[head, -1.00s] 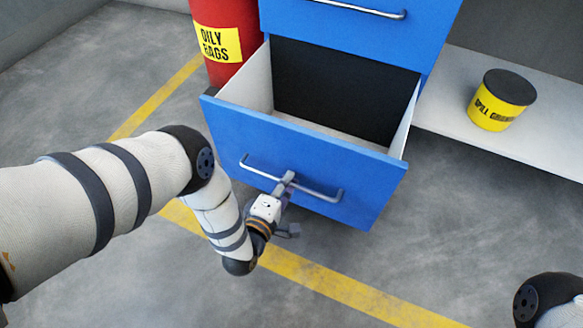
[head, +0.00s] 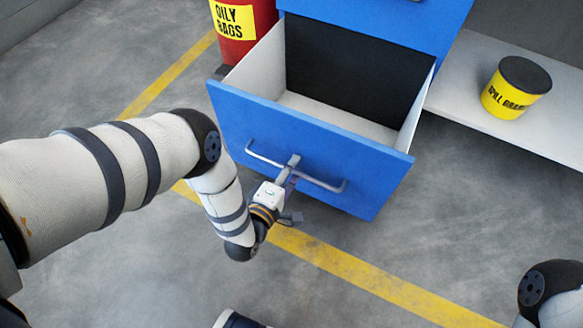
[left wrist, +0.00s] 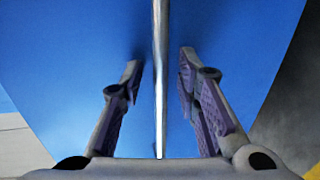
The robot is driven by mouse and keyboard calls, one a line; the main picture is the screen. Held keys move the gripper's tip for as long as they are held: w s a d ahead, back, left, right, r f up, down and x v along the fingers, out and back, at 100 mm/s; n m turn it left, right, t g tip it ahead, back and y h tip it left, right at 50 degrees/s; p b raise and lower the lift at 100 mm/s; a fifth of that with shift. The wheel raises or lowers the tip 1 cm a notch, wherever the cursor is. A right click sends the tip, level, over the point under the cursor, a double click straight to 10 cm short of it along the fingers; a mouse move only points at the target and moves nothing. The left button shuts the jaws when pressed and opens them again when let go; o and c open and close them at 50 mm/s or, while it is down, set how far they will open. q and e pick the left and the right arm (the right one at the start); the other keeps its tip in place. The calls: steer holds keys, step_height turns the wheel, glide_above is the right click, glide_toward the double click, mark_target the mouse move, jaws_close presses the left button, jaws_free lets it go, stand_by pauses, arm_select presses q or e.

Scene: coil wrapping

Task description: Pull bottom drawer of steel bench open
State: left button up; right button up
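The blue bottom drawer (head: 235,120) of the steel bench (head: 440,25) stands pulled well out in the head view. Its white-walled inside looks empty. A silver bar handle (head: 325,184) crosses its front. My left gripper (head: 292,165) is at the middle of this handle. In the left wrist view the handle (left wrist: 160,60) runs upright between the two fingers of my left gripper (left wrist: 160,72), with a visible gap on each side. The fingers are apart and not closed on the bar. Part of my right arm shows at the lower right; its gripper is out of view.
A red oily rags can (head: 255,15) stands behind the drawer at its left. A yellow spill tub (head: 515,90) with a dark lid sits on a pale low shelf (head: 470,85) at the right. The concrete floor in front is open, crossed by a yellow line (head: 370,280).

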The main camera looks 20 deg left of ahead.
arm_select(q)
steer(key=s+r, duration=0.2)
steer(key=s, duration=0.9)
steer(key=shift+s+a+r, duration=0.15)
steer(key=shift+s+a, duration=0.05)
steer(key=shift+s, duration=0.2)
steer(key=shift+r, duration=0.1)
